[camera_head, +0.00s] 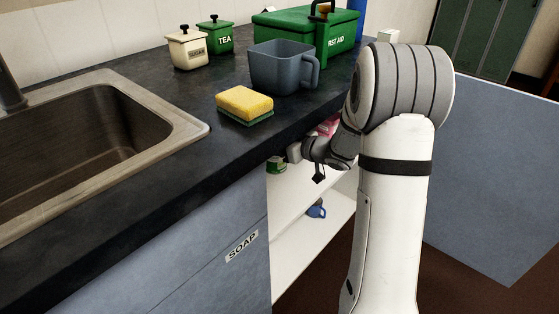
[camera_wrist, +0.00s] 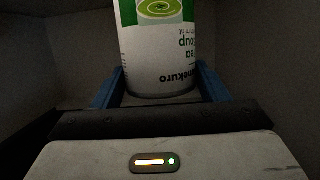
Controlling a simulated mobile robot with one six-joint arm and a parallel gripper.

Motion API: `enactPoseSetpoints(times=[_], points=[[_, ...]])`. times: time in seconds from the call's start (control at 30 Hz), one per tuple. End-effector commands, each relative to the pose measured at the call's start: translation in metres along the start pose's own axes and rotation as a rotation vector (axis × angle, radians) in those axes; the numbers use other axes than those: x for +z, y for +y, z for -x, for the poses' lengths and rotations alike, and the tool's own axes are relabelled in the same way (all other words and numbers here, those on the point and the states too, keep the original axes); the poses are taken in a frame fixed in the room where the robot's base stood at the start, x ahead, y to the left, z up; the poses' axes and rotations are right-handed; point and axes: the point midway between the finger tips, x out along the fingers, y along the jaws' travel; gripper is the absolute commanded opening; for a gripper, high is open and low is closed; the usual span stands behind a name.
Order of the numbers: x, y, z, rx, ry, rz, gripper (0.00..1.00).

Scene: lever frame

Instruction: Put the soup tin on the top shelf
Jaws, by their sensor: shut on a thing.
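The soup tin (camera_wrist: 160,60) is white and green with a picture of green soup and upside-down lettering. It fills the top middle of the wrist view, between the two blue fingers of my gripper (camera_wrist: 160,88), which is shut on it. In the head view my gripper (camera_head: 279,164) reaches into the open cupboard under the counter, and a small green part of the tin (camera_head: 276,168) shows at its end. My wrist hides much of that area. A white shelf (camera_head: 310,235) shows lower in the cupboard, with a blue mug (camera_head: 316,210) near it.
The dark counter (camera_head: 150,175) lies above the cupboard, its edge close over my gripper. A sponge (camera_head: 245,105), a blue-grey jug (camera_head: 280,68) and a green first aid box (camera_head: 340,35) stand on it. A pink thing (camera_head: 328,126) shows behind my wrist. The open door (camera_head: 490,180) is at right.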

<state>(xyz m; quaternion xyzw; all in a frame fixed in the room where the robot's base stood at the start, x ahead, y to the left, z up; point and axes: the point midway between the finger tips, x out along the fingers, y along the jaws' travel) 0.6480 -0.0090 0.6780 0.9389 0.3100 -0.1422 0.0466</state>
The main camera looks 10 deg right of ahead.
Motion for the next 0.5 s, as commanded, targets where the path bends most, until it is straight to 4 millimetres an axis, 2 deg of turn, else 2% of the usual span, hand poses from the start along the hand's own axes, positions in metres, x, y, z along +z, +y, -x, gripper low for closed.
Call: enactPoseSetpoints(times=[0.03,0.2,0.4,0.5], points=[[0.012,0.000,-0.004,0.000,0.000,-0.002,0.24],[0.025,0.001,-0.007,0.002,0.002,-0.001,0.24],[0.057,0.001,-0.017,0.001,0.001,-0.002,0.24],[0.063,0.002,-0.019,0.003,0.003,0.001,0.24]])
